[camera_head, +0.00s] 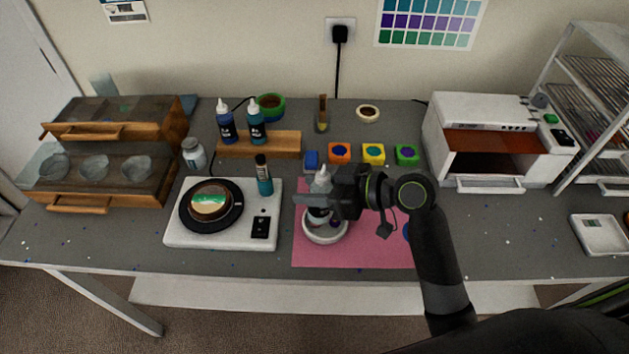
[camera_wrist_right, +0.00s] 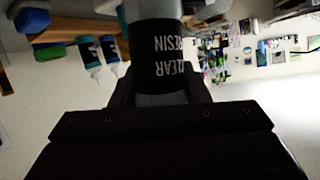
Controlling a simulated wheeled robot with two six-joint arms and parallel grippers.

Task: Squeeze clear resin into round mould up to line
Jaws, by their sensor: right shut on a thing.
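My right gripper (camera_head: 328,201) is shut on the clear resin bottle (camera_head: 321,183), just above the pink mat. The bottle's pale top shows above the gripper, and the jaws hide part of its body. In the right wrist view, the bottle's black label (camera_wrist_right: 157,55) reads "CLEAR RESIN" upside down, as does the room, so the bottle looks about upright. A round white mould (camera_head: 325,238) sits on the mat below and in front of the bottle, partly covered by it. Its fill line and contents cannot be made out. My left gripper is not in view.
The pink mat (camera_head: 310,258) lies at the table's front. A white machine with a black turntable (camera_head: 185,238) stands left, a white oven (camera_head: 470,110) right. Colour pots, including an orange one (camera_head: 339,148), and a wooden bottle rack (camera_head: 285,146) stand behind.

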